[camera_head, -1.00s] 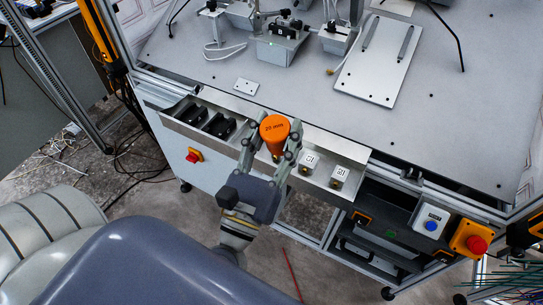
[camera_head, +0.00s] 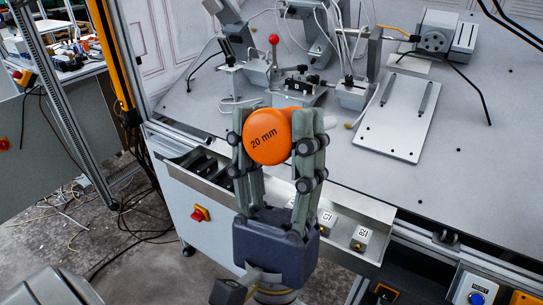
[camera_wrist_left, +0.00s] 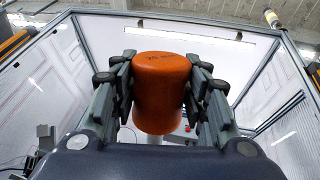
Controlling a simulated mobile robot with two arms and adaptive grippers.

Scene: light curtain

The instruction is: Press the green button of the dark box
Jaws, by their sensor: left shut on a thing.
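My left gripper (camera_head: 281,145) is shut on an orange cylindrical piece (camera_head: 266,137) marked "20 mm". It holds the piece up in front of the worktable. In the left wrist view the orange piece (camera_wrist_left: 160,88) sits between the two fingers. I cannot clearly make out a dark box with a green button now. A tiny green spot shows on a grey fixture (camera_head: 291,95) on the table, behind the held piece. A dark unit (camera_head: 393,290) under the table is cut off by the lower edge. My right gripper is not in view.
The open drawer (camera_head: 358,212) holds black pieces and small white-labelled blocks. A metal plate (camera_head: 397,118) lies on the table. A red-knobbed lever (camera_head: 274,40) stands behind. A blue RESET button box (camera_head: 474,292) is at lower right.

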